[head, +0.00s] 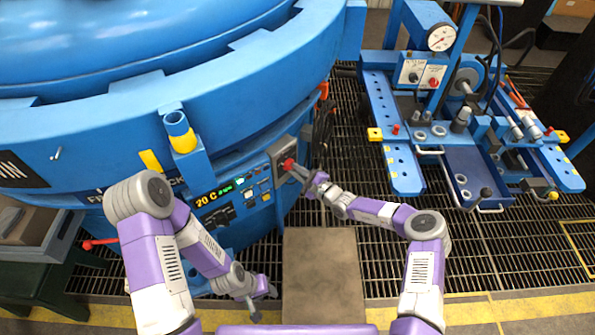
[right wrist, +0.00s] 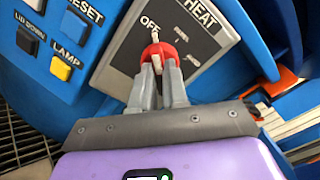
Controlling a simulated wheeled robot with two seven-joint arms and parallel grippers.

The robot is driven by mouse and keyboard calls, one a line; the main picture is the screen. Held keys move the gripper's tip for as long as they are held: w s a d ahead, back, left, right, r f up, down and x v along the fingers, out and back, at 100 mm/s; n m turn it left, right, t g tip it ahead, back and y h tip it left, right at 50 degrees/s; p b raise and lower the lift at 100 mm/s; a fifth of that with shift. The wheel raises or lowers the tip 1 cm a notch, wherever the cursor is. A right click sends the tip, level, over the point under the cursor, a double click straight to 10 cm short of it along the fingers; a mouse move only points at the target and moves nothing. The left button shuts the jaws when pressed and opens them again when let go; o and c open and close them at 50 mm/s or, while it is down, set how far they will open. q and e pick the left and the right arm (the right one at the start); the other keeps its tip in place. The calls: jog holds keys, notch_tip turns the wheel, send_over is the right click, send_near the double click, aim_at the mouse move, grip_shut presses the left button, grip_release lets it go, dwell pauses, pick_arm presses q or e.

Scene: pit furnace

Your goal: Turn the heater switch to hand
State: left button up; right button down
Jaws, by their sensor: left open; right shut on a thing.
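The heater switch is a red knob (right wrist: 158,52) on a grey plate marked HEAT (right wrist: 190,38). Its white pointer is toward the OFF label. Other labels on the plate are too small to read for sure. In the head view the red knob (head: 288,164) is at the right end of the blue furnace's control panel (head: 243,187). My right gripper (right wrist: 158,80) is shut on the knob, one finger on each side; it also shows in the head view (head: 300,172). My left gripper (head: 262,300) is open and empty, low down in front of the furnace.
Blue RESET (right wrist: 74,27), LID DOWN and yellow LAMP (right wrist: 60,68) buttons lie left of the plate. A brown platform (head: 322,270) lies below. A blue fixture bench (head: 470,165) stands to the right on grating.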

jog(key=m+p, duration=0.1)
jog(key=m, duration=1.8)
jog(key=shift+m, duration=0.3)
dwell(0.5)
jog(key=c, duration=1.1)
grip_release()
jog(key=shift+c, duration=0.2)
jog(key=shift+s+d, duration=0.1)
